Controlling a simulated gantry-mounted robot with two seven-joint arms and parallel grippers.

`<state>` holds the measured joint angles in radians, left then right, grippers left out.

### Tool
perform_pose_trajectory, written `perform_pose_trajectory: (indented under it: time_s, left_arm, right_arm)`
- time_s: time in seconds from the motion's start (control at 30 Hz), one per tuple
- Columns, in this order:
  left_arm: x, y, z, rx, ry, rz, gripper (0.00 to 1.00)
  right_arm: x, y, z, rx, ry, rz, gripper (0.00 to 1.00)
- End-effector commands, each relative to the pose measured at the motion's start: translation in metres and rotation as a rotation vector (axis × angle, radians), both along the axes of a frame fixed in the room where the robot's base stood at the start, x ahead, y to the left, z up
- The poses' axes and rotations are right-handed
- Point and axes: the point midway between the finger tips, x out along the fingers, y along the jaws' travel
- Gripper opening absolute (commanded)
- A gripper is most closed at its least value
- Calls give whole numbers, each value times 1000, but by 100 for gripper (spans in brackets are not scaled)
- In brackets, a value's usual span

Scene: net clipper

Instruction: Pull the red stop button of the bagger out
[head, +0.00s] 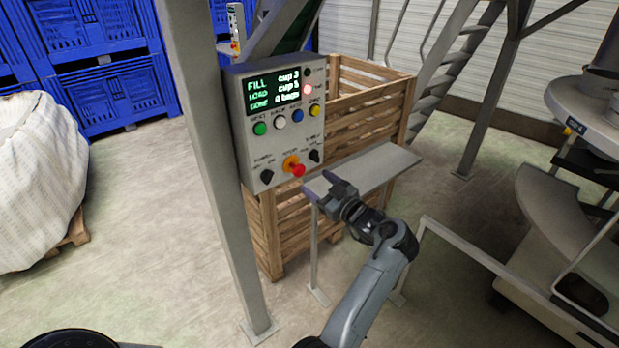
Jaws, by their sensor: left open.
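The bagger's control box (275,144) is a grey panel fixed beside a grey post. Its red stop button (298,171) sticks out at the lower middle of the panel, in front of an orange-yellow collar (290,160). My left gripper (317,187) is open and empty, just below and to the right of the red button and apart from it. Its fingers point up and left toward the panel. Whether the button is pressed in or pulled out I cannot tell. My right gripper is not in view.
Black knobs (267,177) flank the stop button, with coloured buttons and a lit display (273,91) above. A grey shelf (375,170) stands right of the panel, close to my gripper. A wooden crate (365,105) is behind. The grey post (208,150) stands left.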

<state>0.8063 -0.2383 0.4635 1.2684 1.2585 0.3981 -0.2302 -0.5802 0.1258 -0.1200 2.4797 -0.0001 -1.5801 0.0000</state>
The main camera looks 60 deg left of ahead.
Motion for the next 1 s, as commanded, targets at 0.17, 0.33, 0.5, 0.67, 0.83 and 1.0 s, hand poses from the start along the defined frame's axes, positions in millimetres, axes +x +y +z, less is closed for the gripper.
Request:
perform_pose_trajectory:
  time_s: [0.17, 0.33, 0.5, 0.67, 0.83, 1.0]
  left_arm:
    - [1, -17, 0, 0, -1, 0, 71]
    - [1, -21, 1, 1, -1, 1, 71]
    - [1, -21, 1, 1, -1, 0, 71]
    - [1, -21, 0, 0, -1, 0, 71]
    - [-3, -20, -14, 0, 27, 1, 71]
    - [-31, -12, -71, 19, 152, 9, 71]
  right_arm:
    - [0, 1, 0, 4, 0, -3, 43]
    - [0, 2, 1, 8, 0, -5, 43]
    - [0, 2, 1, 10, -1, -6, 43]
    - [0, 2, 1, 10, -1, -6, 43]
    - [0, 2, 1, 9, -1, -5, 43]
    - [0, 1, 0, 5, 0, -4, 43]
